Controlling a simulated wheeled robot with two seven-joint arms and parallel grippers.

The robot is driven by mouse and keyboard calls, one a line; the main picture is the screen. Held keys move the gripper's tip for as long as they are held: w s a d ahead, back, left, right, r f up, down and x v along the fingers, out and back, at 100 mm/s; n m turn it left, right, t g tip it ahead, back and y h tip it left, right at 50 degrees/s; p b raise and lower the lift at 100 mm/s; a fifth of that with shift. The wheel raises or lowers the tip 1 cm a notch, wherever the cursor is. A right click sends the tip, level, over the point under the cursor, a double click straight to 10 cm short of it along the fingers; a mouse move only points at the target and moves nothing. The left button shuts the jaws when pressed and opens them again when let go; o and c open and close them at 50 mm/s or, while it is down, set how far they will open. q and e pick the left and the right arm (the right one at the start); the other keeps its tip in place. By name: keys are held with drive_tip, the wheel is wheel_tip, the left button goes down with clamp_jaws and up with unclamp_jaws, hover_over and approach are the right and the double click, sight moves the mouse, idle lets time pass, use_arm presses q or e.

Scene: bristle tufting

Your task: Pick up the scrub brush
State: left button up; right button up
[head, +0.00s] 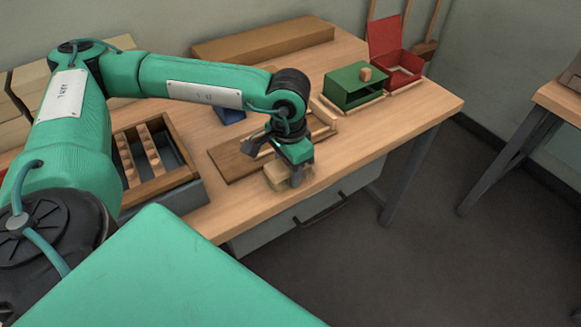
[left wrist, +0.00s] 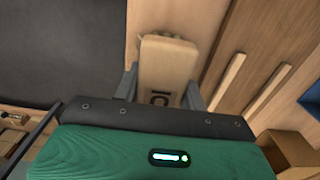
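The scrub brush (left wrist: 167,65) is a pale wooden block with a dark mark on its face, and pale bristle tufts show at its far end in the left wrist view. In the head view the brush (head: 276,177) is at the front edge of the workbench, partly hidden by my gripper. My left gripper (head: 285,177) points down over it. In the left wrist view the fingers (left wrist: 161,92) lie close against both sides of the block, with no clear gap. I cannot tell whether the brush is off the bench top. My right gripper is not in view.
A brown board (head: 235,158) lies just behind the brush. A wooden tray with compartments (head: 160,185) is to the left. A green box (head: 352,88) and an open red box (head: 398,70) stand at the back right. The bench's right front is clear.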

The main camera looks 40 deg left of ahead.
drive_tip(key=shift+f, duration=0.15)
use_arm(q)
drive_tip(key=shift+r, duration=0.15)
